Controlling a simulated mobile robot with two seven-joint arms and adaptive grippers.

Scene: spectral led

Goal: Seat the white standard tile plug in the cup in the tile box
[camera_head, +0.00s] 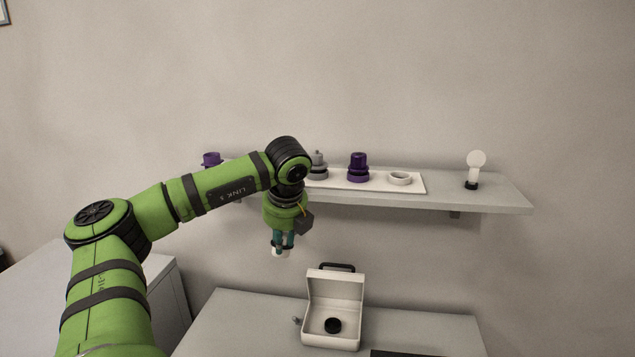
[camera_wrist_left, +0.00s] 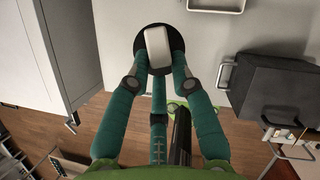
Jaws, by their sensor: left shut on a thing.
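My left gripper (camera_head: 283,240) is shut on the white tile plug (camera_head: 281,252) and points down, in front of the wall below the shelf. In the left wrist view the plug (camera_wrist_left: 157,46) is a pale rounded block with a black disc round it, between the teal fingers (camera_wrist_left: 158,68). The tile box (camera_head: 312,312) is a white case with its lid up, standing on the lower table. A round black cup (camera_head: 333,325) sits on its floor, and it looks empty. The plug is above and left of the box, apart from it. My right gripper is not in view.
The wall shelf (camera_head: 480,196) holds a white tray (camera_head: 415,187) with a purple-and-black piece (camera_head: 358,167), a grey piece (camera_head: 318,165) and a white ring (camera_head: 399,178). A white round-headed item (camera_head: 476,168) stands at right.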

